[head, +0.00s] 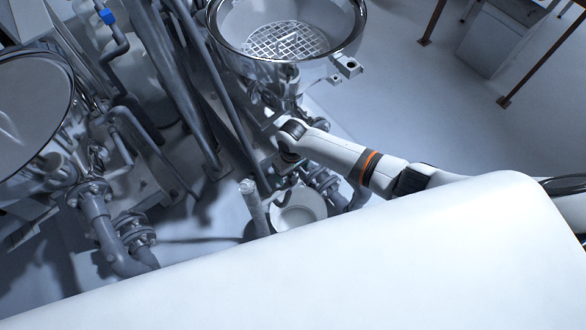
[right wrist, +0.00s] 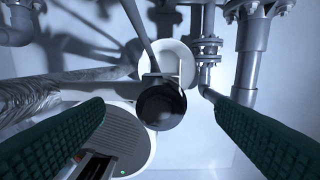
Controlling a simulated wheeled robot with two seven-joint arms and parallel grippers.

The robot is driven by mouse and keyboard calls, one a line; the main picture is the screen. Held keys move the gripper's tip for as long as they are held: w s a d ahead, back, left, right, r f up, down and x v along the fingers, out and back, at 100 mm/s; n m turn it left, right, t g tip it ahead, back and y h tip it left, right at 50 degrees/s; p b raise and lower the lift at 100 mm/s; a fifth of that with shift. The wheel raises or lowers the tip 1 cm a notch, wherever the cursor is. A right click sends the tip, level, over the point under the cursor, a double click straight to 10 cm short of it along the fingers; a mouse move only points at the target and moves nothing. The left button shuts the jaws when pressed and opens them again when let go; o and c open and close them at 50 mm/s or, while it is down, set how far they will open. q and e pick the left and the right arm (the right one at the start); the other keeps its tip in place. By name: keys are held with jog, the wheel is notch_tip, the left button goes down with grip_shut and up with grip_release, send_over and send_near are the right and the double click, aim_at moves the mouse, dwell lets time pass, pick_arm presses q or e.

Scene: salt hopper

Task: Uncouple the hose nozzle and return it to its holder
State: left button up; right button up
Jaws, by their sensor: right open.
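My right arm comes in from the right in the head view, and its gripper (head: 287,166) is low beneath the grated hopper, partly hidden by the wrist. In the right wrist view the two green finger pads of the gripper (right wrist: 160,106) are wide apart with nothing between them held. A dark round open end (right wrist: 161,106) on a grey stalk shows between the fingertips, with a white disc (right wrist: 179,62) behind it. I cannot tell whether this is the nozzle or its holder. No hose is clearly identifiable. My left gripper is not in view.
The hopper (head: 225,18) has a grate inside. A pale textured post (head: 254,208) stands beside a white round container (head: 305,203). Flanged pipes (right wrist: 206,50) stand at right in the wrist view. Another round vessel (head: 30,110) is at left. Open floor (head: 420,120) lies right.

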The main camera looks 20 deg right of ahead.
aim_at(293, 173)
jog(key=shift+r+p, duration=1.3)
jog(key=shift+r, duration=0.15)
notch_tip(293, 173, up, 12)
